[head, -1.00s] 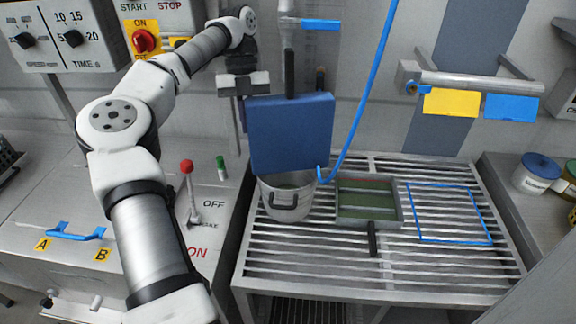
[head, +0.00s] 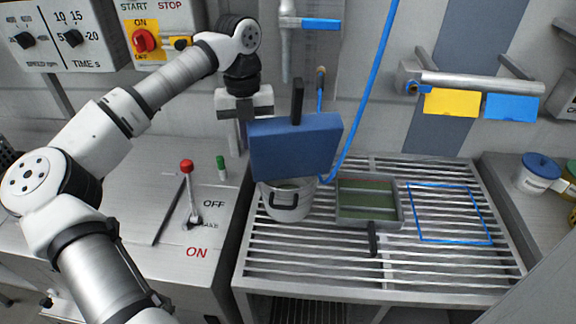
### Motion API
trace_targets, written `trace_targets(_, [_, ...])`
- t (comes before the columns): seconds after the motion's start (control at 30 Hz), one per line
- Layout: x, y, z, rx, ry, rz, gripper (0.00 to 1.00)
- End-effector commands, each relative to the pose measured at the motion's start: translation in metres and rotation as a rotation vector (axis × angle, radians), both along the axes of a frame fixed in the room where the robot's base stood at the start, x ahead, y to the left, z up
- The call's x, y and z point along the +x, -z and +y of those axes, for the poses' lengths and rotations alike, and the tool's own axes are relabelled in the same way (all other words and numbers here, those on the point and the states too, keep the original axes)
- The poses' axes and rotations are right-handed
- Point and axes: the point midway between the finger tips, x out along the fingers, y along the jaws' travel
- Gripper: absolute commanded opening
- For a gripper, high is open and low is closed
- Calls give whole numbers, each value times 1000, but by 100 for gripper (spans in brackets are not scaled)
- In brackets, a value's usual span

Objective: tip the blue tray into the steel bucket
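The blue tray (head: 293,150) is in the air above the steel bucket (head: 286,202), steeply tilted, with its flat blue underside towards me. Its black handle (head: 297,100) sticks up from the top edge, and its lower edge is over the bucket's mouth. My gripper (head: 243,143) is at the tray's left edge, pointing down. The fingertips are partly hidden by the tray, but the tray hangs with no other support, so the gripper is shut on it. The bucket stands upright on the slatted rack. Its inside is mostly hidden, and I cannot tell what it holds.
A tray with green contents (head: 368,200) sits on the slatted rack (head: 330,262), right of the bucket. A blue outline (head: 450,240) marks a free spot beside it. A blue hose (head: 366,105) hangs behind the blue tray. A red-knobbed lever (head: 188,185) stands at the left.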

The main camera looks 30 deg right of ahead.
Motion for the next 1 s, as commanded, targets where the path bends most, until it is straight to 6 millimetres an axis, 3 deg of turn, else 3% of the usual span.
trace_targets(0.33, [-26,-7,9,-64,-3,-177,0])
trace_targets(0.5, [-38,8,13,-103,-4,-285,0])
trace_targets(1.0, [-54,21,19,-162,-7,-454,0])
